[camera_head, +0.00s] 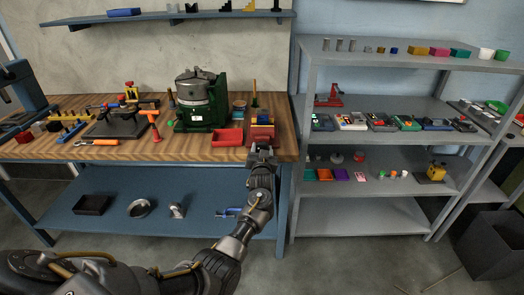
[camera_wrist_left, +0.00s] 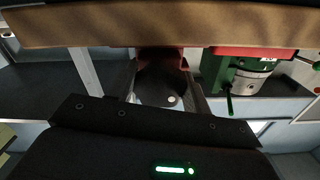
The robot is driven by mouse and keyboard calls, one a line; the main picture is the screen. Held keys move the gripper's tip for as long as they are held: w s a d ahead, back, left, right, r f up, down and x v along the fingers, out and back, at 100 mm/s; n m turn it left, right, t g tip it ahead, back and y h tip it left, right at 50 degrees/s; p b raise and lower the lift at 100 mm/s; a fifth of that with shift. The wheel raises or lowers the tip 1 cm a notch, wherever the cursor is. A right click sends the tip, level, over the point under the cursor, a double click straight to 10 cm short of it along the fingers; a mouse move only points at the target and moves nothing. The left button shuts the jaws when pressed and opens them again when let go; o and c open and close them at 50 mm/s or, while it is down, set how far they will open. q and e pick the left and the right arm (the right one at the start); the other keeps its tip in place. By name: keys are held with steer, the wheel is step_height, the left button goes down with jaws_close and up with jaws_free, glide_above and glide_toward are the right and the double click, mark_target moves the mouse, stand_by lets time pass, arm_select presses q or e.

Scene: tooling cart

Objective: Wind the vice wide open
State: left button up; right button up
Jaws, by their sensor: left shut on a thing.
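The red vice (camera_head: 262,132) sits at the front edge of the wooden bench, near its right end. Its red body also shows in the left wrist view (camera_wrist_left: 163,57), which looks upside down, below the bench edge. My left gripper (camera_head: 262,153) reaches up to the front of the vice. In the left wrist view its fingers (camera_wrist_left: 163,92) stand on either side of a dark round part, which looks like the vice's handle (camera_wrist_left: 160,84), and hold it. The gap between the vice jaws is too small to read. My right gripper is not in view.
A red tray (camera_head: 227,138) lies just left of the vice, with a green machine (camera_head: 200,103) behind it. A hammer with an orange handle (camera_head: 153,124) lies further left. A grey shelf (camera_head: 390,145) stands close on the right. The lower blue shelf (camera_head: 150,185) holds a few parts.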

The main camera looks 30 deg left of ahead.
arm_select(q)
steer(key=shift+a+r, duration=0.1)
steer(key=shift+r, duration=0.2)
steer(key=o, duration=1)
steer(key=shift+w+f, duration=0.1)
steer(key=shift+f, duration=0.15)
steer(key=shift+c, duration=0.2)
steer(key=v, duration=1.1)
steer(key=shift+b, duration=0.3)
